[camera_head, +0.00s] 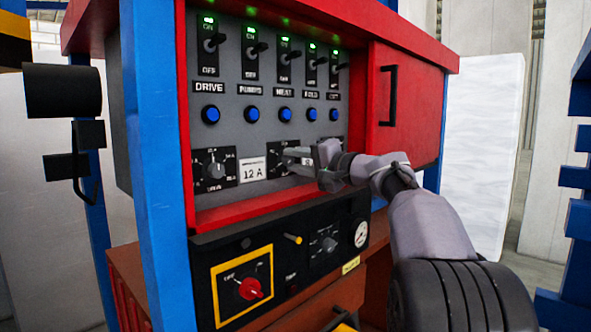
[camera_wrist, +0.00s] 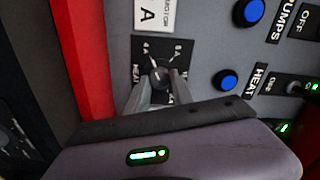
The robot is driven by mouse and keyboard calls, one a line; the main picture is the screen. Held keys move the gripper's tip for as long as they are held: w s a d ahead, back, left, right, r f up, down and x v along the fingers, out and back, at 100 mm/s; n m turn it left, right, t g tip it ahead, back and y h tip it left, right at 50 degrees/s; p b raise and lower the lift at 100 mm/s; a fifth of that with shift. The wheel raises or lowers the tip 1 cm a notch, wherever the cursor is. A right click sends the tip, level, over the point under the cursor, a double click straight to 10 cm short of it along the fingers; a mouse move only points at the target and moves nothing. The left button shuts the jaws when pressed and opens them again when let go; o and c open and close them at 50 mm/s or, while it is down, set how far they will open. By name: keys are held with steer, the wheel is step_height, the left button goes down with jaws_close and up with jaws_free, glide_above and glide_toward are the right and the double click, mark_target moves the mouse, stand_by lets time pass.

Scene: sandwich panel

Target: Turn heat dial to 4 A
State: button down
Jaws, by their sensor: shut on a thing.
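The heat dial (camera_wrist: 161,72) is a dark round knob on a black plate, with 4 A and 8 A marks beside it in the wrist view. The plate carries the word HEAT along its left side there. My gripper (camera_wrist: 152,95) has its two grey fingers shut on the knob from below in that view. In the head view my gripper (camera_head: 290,158) reaches in from the right and covers much of the heat dial plate (camera_head: 274,166). The fingers and shadow hide part of the knob, and I cannot tell exactly which mark its pointer faces.
Several blue buttons (camera_head: 284,115) and upright switches (camera_head: 288,62) sit above. A red ledge (camera_head: 240,212) and a black lower panel (camera_head: 322,272) lie below. A red door (camera_head: 412,90) is right.

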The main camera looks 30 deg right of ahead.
steer(key=shift+n, duration=0.3)
stand_by(0.4)
steer(key=c, duration=1.1)
jaws_free()
steer(key=v, duration=1.7)
steer(key=shift+s, duration=0.2)
steer(key=shift+r, duration=0.1)
